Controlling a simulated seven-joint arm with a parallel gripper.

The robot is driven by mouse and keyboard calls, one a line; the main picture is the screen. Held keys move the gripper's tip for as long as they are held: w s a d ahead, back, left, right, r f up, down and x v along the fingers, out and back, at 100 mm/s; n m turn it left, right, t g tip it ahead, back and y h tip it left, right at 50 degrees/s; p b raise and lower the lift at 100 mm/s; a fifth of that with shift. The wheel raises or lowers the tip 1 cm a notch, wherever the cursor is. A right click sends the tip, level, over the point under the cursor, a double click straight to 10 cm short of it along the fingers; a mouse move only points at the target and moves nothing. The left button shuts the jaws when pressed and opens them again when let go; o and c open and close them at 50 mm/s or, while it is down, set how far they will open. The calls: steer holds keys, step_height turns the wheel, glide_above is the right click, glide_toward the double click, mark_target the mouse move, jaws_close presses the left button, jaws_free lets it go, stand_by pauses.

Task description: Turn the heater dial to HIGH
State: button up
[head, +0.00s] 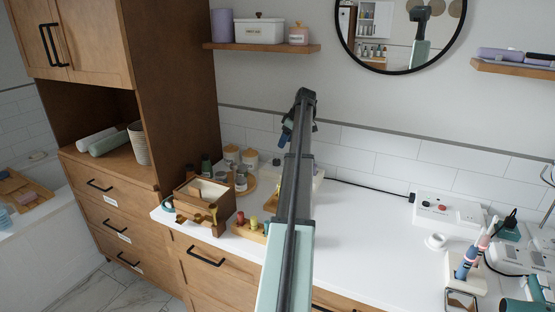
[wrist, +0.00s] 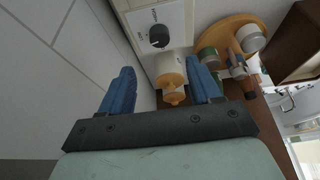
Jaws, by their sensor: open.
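The heater dial (wrist: 158,36) is a dark round knob with a pale mark, on a cream panel (wrist: 142,17) in the wrist view. Small lettering beside it is too small and turned to read surely. My gripper (wrist: 160,66) has its blue fingers apart, with nothing between them touching. The dial lies beyond the fingertips, roughly between them in the picture, and is not touched. In the head view my gripper (head: 284,138) hangs near the back wall above the counter. My arm hides the dial there; only a cream edge (head: 319,173) shows beside it.
Cream jars with wooden lids (wrist: 170,70) stand close to the fingers, beside a round wooden tray (wrist: 238,22). A wooden box (head: 205,195) and small bottles are on the left of the counter. A white socket box (head: 447,210) and cup (head: 436,241) are to the right.

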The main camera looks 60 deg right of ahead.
mark_target(276, 160)
steer(key=x, duration=1)
steer(key=shift+w+f, duration=0.15)
steer(key=shift+f, duration=0.25)
steer(key=c, duration=1)
steer(key=shift+c, duration=0.2)
